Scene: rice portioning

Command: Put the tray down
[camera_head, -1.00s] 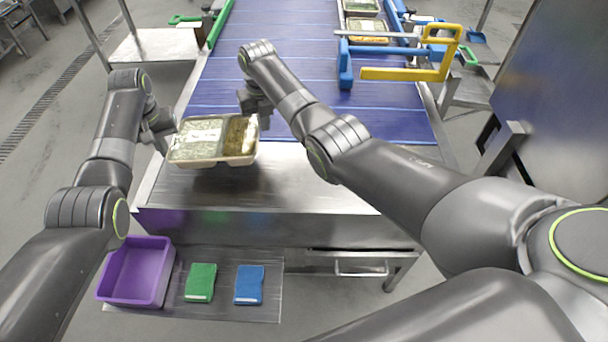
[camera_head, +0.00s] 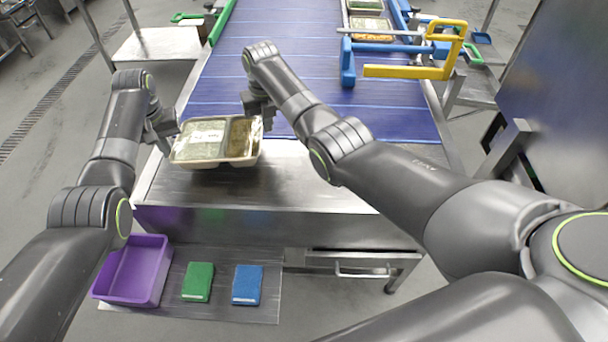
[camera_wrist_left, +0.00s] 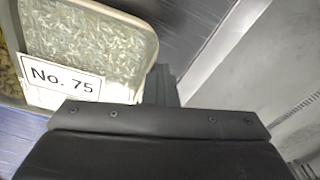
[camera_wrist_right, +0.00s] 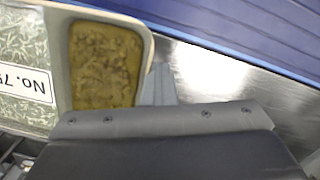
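A filled tray (camera_head: 198,158) with a clear film is between my two grippers, over the steel table (camera_head: 290,180) in front of the blue belt. Its larger compartment holds rice with a "No. 75" label (camera_wrist_left: 62,82), its smaller one a brown filling (camera_wrist_right: 104,62). My left gripper (camera_head: 172,142) is at the tray's left end and my right gripper (camera_head: 262,118) at its right end; both seem shut on its rim. The fingertips are mostly hidden in the wrist views. The tray looks roughly level; I cannot tell whether its underside touches the table.
The blue conveyor belt (camera_head: 285,60) runs away behind the tray. A yellow and blue frame (camera_head: 410,72) stands over its right side, with more trays beyond. A purple bin (camera_head: 132,272), a green packet (camera_head: 198,282) and a blue packet (camera_head: 247,285) lie on a lower shelf. The steel table is clear to the right.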

